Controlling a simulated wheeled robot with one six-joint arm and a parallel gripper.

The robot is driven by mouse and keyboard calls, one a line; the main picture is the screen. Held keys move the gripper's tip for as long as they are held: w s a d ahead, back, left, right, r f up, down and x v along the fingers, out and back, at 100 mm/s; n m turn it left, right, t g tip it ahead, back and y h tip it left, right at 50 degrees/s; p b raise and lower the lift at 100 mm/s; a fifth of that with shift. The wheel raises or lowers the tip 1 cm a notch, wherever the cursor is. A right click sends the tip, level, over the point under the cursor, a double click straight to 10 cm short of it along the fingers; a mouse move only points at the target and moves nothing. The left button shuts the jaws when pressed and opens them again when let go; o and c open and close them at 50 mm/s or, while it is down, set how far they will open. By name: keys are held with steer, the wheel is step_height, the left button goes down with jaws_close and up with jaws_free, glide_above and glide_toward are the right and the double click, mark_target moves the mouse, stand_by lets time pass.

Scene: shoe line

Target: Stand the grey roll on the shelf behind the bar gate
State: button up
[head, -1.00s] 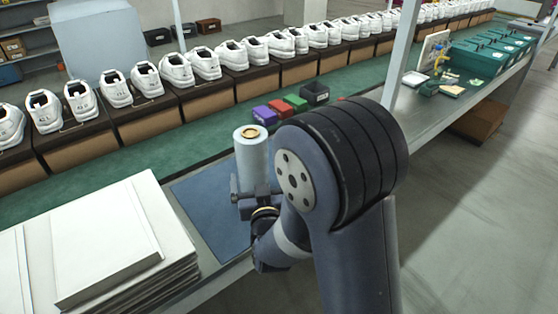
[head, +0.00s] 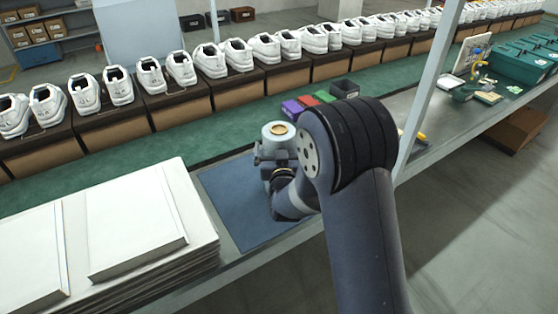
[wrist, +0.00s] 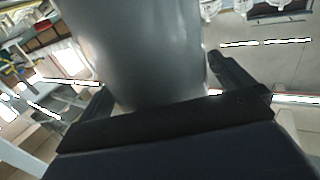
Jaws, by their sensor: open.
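The grey roll (head: 278,132) is upright at the blue mat on the bench in the head view, its pale top with a brown core showing. Its lower part is hidden by my gripper and wrist, so I cannot tell whether its base touches the mat. My gripper (head: 271,155) is open, with its fingers around the roll near its upper part. In the wrist view the roll (wrist: 140,50) is a large grey cylinder between the two dark fingers. I cannot make out the bar gate in either view.
A blue mat (head: 238,205) lies beside a stack of white boards (head: 135,225). Small coloured bins (head: 318,101) and a grey post (head: 430,85) are to the right. White shoes line the conveyor behind. A shelf unit (head: 50,35) with boxes stands far back left.

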steer(key=shift+c, duration=0.2)
steer(key=shift+r, duration=0.1)
steer(key=c, duration=1.9)
